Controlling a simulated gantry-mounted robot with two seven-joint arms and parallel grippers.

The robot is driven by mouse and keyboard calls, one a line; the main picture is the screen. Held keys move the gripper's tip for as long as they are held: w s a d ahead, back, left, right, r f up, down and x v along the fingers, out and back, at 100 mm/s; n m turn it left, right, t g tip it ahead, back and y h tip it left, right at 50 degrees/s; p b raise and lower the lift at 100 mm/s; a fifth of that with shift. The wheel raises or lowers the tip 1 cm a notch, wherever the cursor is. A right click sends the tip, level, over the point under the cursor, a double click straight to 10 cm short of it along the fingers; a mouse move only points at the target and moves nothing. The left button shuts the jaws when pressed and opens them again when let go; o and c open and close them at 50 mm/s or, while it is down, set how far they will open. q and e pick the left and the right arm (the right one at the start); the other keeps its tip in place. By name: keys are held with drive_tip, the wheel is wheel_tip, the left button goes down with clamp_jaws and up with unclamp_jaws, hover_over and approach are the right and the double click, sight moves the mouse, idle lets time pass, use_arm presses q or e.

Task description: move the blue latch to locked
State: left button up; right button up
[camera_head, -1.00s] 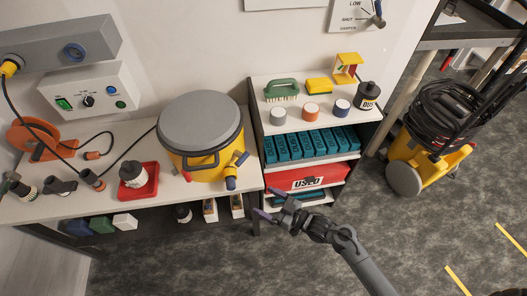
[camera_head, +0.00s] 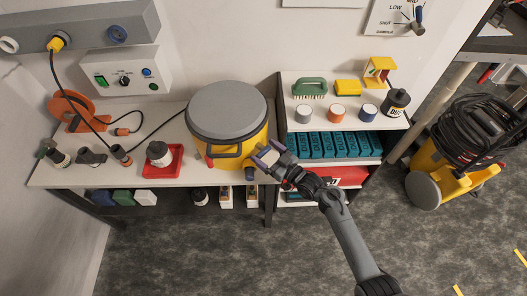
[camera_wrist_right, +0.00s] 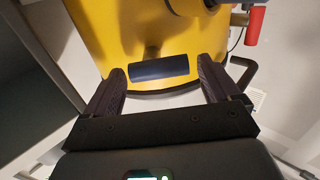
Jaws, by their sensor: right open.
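A yellow drum (camera_head: 260,138) with a grey lid (camera_head: 227,108) stands on the bench. In the right wrist view, a dark blue bar (camera_wrist_right: 160,68), which looks like the blue latch, lies across the front of the yellow drum wall (camera_wrist_right: 110,30). My right gripper (camera_head: 267,154) is open at the drum's front right side and hides part of it in the head view. In the wrist view the blue bar is between and just beyond the two fingertips (camera_wrist_right: 162,82), with nothing gripped. My left gripper is not in view.
A red handle (camera_wrist_right: 256,25) hangs near the drum. A red tray (camera_head: 149,172) with a bottle (camera_head: 159,154) stands left of the drum. A shelf (camera_head: 311,93) with a brush, sponge and jars is at the right. The floor in front is clear.

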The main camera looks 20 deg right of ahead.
drive_tip(key=shift+x, duration=0.8)
drive_tip(key=c, duration=1)
drive_tip(key=shift+o, duration=0.2)
